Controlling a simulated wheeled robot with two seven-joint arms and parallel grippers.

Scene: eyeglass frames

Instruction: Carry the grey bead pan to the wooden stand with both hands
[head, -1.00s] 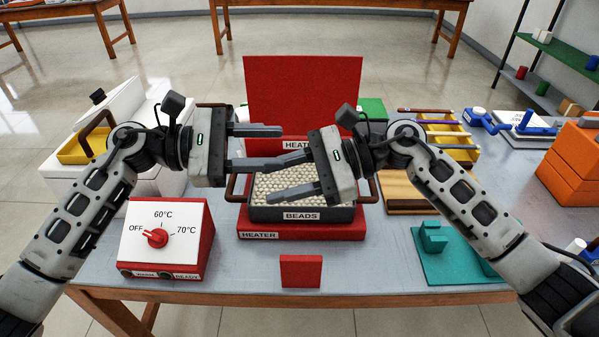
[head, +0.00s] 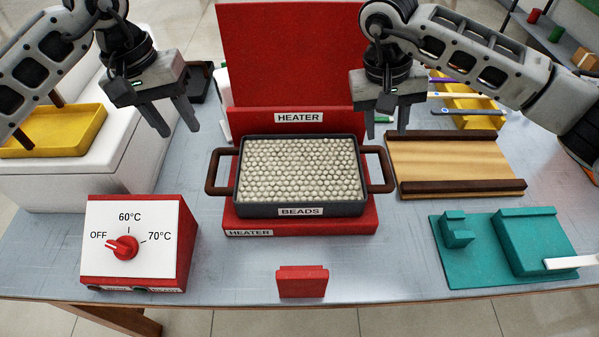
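The grey bead pan (head: 300,211), full of pale beads and labelled BEADS, sits on the red heater (head: 334,226). It has a brown loop handle on its left (head: 215,172) and another on its right (head: 383,170). The wooden stand (head: 455,166), a pale board with dark rails along its back and front, lies to the right of the pan. My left gripper (head: 175,128) is open and empty, above and left of the left handle. My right gripper (head: 387,130) is open and empty, above and slightly behind the right handle. Neither touches the pan.
A red control box (head: 138,245) with a dial stands front left. A small red block (head: 302,281) lies in front of the heater. A teal fixture (head: 475,250) is front right. A white box with a yellow tray (head: 60,135) is at left. The heater's upright red panel stands behind the pan.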

